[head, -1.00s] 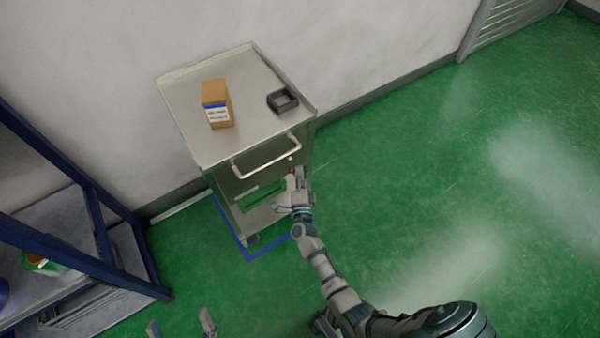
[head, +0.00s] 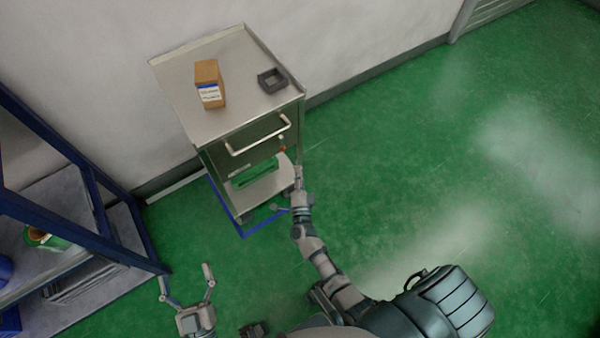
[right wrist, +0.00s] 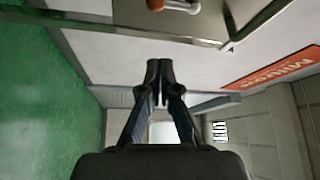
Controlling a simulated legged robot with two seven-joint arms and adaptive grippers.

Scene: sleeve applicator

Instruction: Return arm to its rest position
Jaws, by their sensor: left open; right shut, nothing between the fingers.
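My right arm reaches from the lower right in the head view toward the front of a metal cart (head: 185,108). My right gripper shows in the right wrist view (right wrist: 160,68) with its fingers together and nothing between them. In the head view its fingers are hard to make out in front of the cart's lower part. My left gripper (head: 187,285) is at the bottom left of the head view, its two fingers spread, empty, over green floor.
A cardboard box (head: 208,84) with a label and a dark open tray (head: 272,80) stand on the cart top. The cart has a handle (head: 258,136). A blue shelf frame (head: 75,160) stands at the left. Green floor at the right is free.

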